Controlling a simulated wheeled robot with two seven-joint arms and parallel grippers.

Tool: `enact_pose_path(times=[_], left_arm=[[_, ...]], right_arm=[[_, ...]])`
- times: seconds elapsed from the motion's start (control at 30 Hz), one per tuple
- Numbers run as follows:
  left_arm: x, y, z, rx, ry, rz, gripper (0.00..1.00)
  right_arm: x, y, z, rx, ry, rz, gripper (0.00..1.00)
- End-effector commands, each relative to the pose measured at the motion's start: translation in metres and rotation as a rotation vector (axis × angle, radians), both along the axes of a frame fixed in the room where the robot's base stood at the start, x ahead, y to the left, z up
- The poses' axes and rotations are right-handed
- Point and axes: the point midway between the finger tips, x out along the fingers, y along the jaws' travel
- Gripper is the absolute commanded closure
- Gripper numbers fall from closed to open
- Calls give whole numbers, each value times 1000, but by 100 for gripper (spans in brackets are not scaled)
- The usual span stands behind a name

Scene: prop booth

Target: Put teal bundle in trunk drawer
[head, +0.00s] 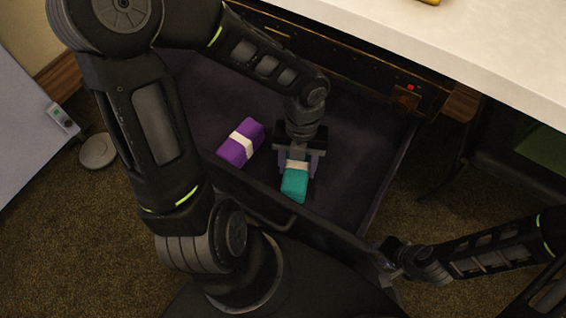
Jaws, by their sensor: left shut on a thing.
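The teal bundle (295,186) has a pale band around it and is in the head view, over the inside of the open trunk drawer (340,215). My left gripper (297,168) points down and is shut on the teal bundle. I cannot tell whether the bundle touches the drawer floor. The drawer is pulled out and dark inside, with a handle on its front. My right gripper (388,258) is by the drawer's right front corner, low in the view. Its fingers are too small and dark to read.
A purple bundle (240,143) with a pale band lies in the drawer, left of the teal one. A white tabletop (440,45) overhangs the drawer's back. A round pale disc (97,151) lies on the brown carpet at the left. The drawer's right side is clear.

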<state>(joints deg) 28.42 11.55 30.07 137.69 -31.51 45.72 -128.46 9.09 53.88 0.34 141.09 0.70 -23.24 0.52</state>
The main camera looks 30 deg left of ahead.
Motion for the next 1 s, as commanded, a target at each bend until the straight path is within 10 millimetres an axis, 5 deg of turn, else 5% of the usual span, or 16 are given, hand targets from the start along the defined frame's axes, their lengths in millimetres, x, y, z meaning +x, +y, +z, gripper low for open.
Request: enact_pose_path(times=[0.23, 0.57, 0.97, 1.0], left_arm=[[0, 3, -2, 0, 0, 2, 98], [0, 38, -29, 1, -1, 2, 98], [-1, 39, -31, 0, 0, -1, 98], [-1, 39, -31, 0, 0, 0, 46]], right_arm=[[0, 0, -1, 0, 0, 0, 64], [3, -1, -20, 4, -2, -2, 64], [4, -1, -19, 4, -2, -2, 64], [4, -1, -19, 4, -2, -2, 64]])
